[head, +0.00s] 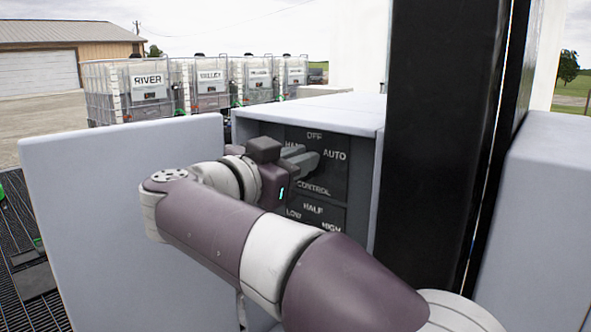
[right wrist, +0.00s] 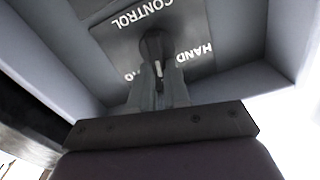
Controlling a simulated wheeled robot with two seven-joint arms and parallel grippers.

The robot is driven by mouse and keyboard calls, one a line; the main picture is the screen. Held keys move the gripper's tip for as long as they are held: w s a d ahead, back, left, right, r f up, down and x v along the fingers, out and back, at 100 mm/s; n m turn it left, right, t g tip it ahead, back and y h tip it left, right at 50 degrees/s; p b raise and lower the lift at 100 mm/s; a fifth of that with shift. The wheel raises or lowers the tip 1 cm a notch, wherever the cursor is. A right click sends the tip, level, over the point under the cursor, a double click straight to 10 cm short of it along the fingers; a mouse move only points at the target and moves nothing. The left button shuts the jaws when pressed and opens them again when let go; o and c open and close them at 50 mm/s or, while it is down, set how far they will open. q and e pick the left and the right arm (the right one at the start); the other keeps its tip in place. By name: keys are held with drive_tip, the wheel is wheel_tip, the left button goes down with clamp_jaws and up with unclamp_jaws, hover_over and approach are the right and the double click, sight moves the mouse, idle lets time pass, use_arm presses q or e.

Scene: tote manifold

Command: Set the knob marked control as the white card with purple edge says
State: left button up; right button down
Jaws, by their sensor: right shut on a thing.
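The control knob (right wrist: 155,45) is dark and sits on a dark plate (head: 347,172) inside an open grey cabinet. The plate reads HAND, OFF, AUTO and CONTROL. My right gripper (head: 308,163) is shut on the knob, and its fingers hide the knob in the head view. In the right wrist view my gripper (right wrist: 160,88) has the knob between its fingers. A white line on the knob runs down the picture, away from the word CONTROL; OFF is hidden there, so its exact setting is unclear. No white card with purple edge is in view. My left gripper is out of view.
The open cabinet door (head: 110,200) stands left, and a black post (head: 440,120) right. Caged tanks, one with a RIVER sign (head: 149,80), stand behind.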

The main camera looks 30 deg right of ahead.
drive_tip(key=shift+s+d+f+m+b, duration=0.1)
drive_tip(key=shift+s+f+m+b, duration=0.1)
drive_tip(key=shift+m+b, duration=1.25)
drive_tip(key=shift+s+d+f+m+b, duration=0.1)
drive_tip(key=shift+f+m+b, duration=0.1)
drive_tip(key=shift+m+b, duration=1.25)
drive_tip(key=shift+s+d+f+m+b, duration=0.1)
drive_tip(key=shift+s+f+m+b, duration=0.1)
drive_tip(key=shift+m+b, duration=1.25)
drive_tip(key=shift+m+p, duration=0.35)
drive_tip(key=shift+m, duration=0.1)
drive_tip(key=c, duration=1.2)
unclamp_jaws()
drive_tip(key=shift+o, duration=0.5)
drive_tip(key=shift+w+d, duration=0.1)
